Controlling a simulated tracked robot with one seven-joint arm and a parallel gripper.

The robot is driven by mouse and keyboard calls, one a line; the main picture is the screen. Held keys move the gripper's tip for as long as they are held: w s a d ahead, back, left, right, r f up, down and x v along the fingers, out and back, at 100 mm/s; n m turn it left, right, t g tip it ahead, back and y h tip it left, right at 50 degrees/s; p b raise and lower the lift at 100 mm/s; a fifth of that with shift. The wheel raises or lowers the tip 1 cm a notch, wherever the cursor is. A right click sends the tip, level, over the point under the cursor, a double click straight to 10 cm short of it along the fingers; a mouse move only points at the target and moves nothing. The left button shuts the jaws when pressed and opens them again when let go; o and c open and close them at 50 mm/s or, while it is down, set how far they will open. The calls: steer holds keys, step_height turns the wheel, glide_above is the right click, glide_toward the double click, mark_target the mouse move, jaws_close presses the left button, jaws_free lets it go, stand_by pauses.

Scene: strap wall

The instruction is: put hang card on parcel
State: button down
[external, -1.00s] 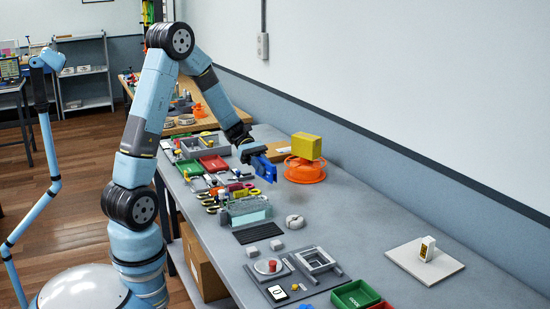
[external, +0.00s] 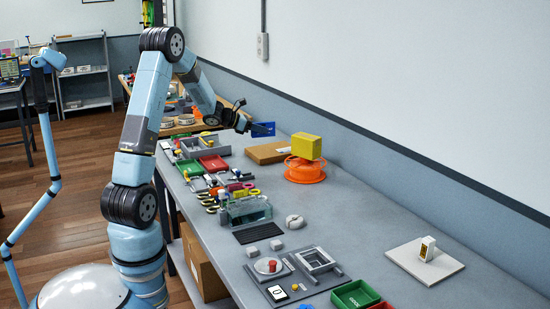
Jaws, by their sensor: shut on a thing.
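My gripper (external: 243,126) is shut on a blue card (external: 263,129), the likely hang card. It holds the card raised above the far part of the bench, close to the wall side. A flat brown cardboard box (external: 268,152), likely the parcel, lies on the bench below and slightly right of the card. The card appears apart from the box. The fingertips are small, and their exact grip on the card is hard to make out.
A yellow block (external: 307,146) sits on an orange round stand (external: 305,171) just right of the box. Red (external: 214,164) and green trays (external: 190,168) and several tools lie left of it. A white board (external: 424,262) lies at the right. The middle right of the bench is clear.

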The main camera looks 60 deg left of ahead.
steer(key=a+n+y, duration=0.2)
steer(key=a+y, duration=0.1)
steer(key=a, duration=0.3)
glide_above(271, 150)
steer(key=f, duration=0.8)
steer(key=shift+s+f, duration=0.2)
steer(key=shift+f, duration=0.15)
steer(key=shift+w+a+f, duration=0.1)
steer(key=shift+w+f, duration=0.05)
steer(key=shift+f, duration=0.8)
steer(key=shift+w+a+f, duration=0.1)
steer(key=shift+f, duration=0.8)
steer(key=shift+d, duration=0.1)
steer(key=c, duration=1)
jaws_free()
steer(key=shift+o, duration=0.2)
